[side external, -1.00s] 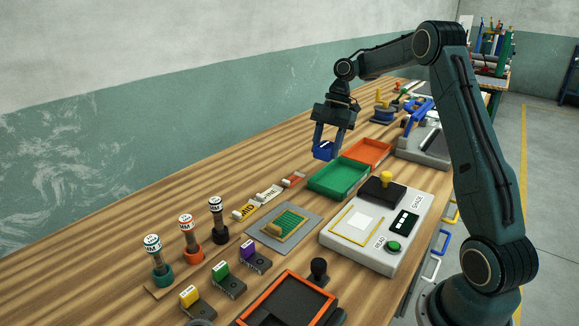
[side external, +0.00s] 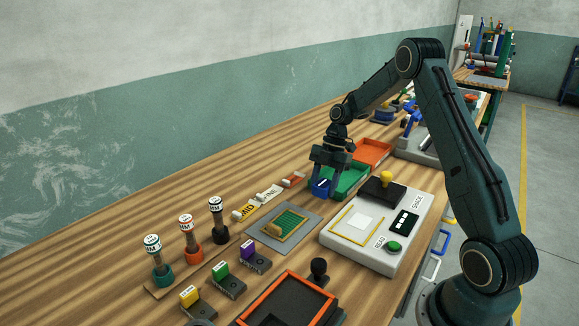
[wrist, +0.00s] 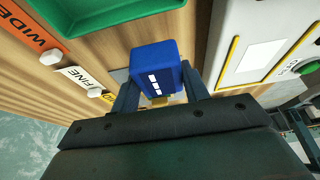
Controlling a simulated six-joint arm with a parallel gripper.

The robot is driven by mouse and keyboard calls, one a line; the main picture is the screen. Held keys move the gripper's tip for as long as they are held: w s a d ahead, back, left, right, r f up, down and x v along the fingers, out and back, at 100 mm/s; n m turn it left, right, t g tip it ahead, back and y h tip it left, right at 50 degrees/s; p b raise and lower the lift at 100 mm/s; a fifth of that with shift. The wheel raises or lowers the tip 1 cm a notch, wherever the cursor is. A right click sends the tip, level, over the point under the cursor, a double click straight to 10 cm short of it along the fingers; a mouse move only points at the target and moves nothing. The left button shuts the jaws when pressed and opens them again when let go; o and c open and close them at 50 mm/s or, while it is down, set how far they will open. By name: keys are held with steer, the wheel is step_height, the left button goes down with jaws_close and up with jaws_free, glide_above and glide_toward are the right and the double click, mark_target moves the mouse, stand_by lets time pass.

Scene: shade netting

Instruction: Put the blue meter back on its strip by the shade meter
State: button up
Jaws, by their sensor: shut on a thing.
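The blue meter (side external: 320,189) is a small blue block, held between the fingers of my gripper (side external: 324,180). In the wrist view the blue meter (wrist: 153,58) shows white marks on its face, with a finger of my gripper (wrist: 158,88) on each side. It hangs in front of the green tray, left of the shade meter; its height over the table is hard to tell. The shade meter (side external: 366,249) is a pale box with a green button, a dark display and a yellow-framed white square. I cannot make out a strip for the blue meter.
The green tray (side external: 352,187) and the orange tray (side external: 374,143) stand behind the gripper. A grey mat with a netting frame (side external: 285,224) lies to the front left. Label strips (side external: 268,194) lie to the left. Stamps and several small colored blocks stand nearer the camera.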

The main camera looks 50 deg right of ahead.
mark_target(323, 196)
steer(key=shift+f, duration=0.1)
steer(key=shift+f, duration=2.05)
steer(key=o, duration=1.2)
steer(key=shift+f, duration=0.15)
steer(key=shift+c, duration=0.2)
steer(key=v, duration=1.2)
